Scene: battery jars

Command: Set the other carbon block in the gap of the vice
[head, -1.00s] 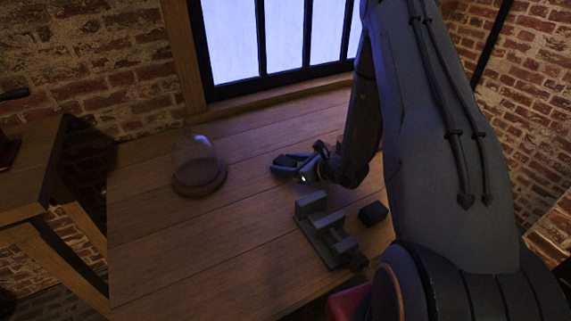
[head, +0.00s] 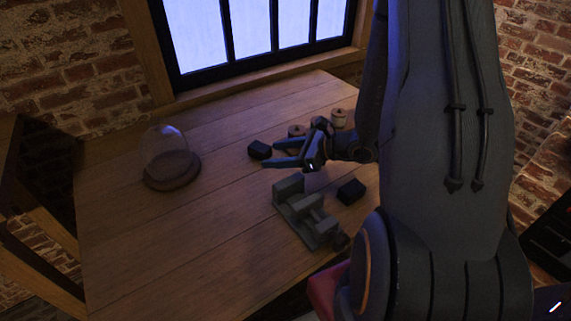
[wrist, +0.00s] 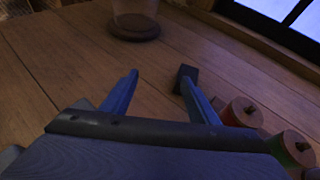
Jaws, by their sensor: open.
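One dark carbon block (head: 259,150) lies on the table just beyond my gripper's fingertips in the head view. In the wrist view, this block (wrist: 186,76) is at the tip of the right finger, not centred between the fingers. My gripper (head: 270,155) is open and empty, its two blue fingers pointing left above the table. Both fingers also show in the wrist view (wrist: 160,77). A second dark block (head: 351,191) lies right of the grey vice (head: 291,208). The vice stands on the table nearer than my gripper, its stepped jaws facing up; no black block shows in it.
Spools stand behind my gripper, one reddish (head: 296,131) and one pale (head: 338,117); spools also show at the right in the wrist view (wrist: 242,112). A glass dome on a round wooden base (head: 172,172) stands at the left. The table's middle left is clear.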

